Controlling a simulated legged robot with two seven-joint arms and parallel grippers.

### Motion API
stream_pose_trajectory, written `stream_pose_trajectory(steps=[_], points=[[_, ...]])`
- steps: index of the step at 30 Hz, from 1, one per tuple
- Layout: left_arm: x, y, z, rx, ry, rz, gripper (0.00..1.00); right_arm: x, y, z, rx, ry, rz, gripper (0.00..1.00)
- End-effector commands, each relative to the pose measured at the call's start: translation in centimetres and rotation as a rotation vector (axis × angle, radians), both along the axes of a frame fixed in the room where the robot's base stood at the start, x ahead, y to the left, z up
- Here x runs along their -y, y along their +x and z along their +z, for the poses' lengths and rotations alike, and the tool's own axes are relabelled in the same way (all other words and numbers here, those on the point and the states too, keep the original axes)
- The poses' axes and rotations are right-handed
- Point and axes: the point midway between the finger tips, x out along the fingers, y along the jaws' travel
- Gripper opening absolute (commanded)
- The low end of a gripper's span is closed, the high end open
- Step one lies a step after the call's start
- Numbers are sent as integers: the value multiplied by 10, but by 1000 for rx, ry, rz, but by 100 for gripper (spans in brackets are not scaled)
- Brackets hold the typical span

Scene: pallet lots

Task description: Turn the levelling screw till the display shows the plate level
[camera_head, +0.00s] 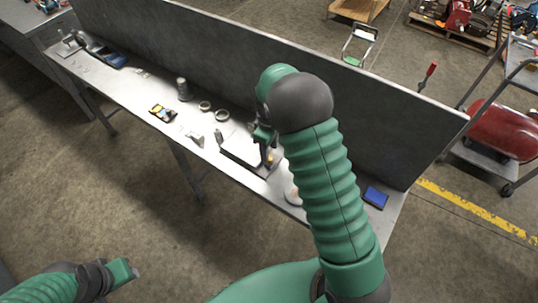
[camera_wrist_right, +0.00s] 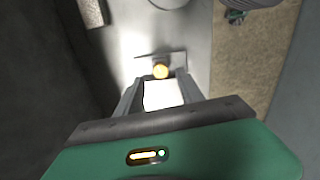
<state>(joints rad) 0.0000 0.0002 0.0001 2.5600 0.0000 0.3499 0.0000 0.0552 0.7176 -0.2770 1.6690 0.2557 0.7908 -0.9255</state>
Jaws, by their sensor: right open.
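A flat plate (camera_head: 238,150) with a dark front edge lies on the bench, partly hidden behind my right arm. A small round brass-coloured knob, which looks like the levelling screw (camera_wrist_right: 160,71), sits at the plate's end. My right gripper (camera_wrist_right: 160,86) is open, its two fingers apart, with the knob just beyond the tips and roughly centred between them. In the head view the right gripper (camera_head: 266,148) points down at the plate's right end, mostly covered by the arm. My left gripper (camera_head: 133,271) hangs low at the left, away from the bench. No display reading is legible.
The bench (camera_head: 140,92) has a tall grey back panel (camera_head: 230,60). A yellow-and-black item (camera_head: 163,113), a dark cylinder (camera_head: 184,90), rings (camera_head: 221,115) and a blue box (camera_head: 375,197) stand on it. A red tank (camera_head: 505,130) on a cart is beyond the panel.

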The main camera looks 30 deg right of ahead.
Motion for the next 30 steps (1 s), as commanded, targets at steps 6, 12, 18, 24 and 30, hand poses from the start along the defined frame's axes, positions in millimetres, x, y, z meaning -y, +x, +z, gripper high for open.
stream_pose_trajectory(steps=[6,12,18,24,30], points=[[0,0,1,0,0,0,36,0,-1,-35,0,1,-2,45],[0,0,1,0,0,0,36,0,0,-40,1,0,-2,45],[0,0,1,0,0,0,36,0,0,-40,1,0,-2,34],[0,0,1,0,0,0,36,0,0,-39,1,0,-2,8],[0,0,1,0,0,0,36,0,0,-39,1,0,-2,0]])
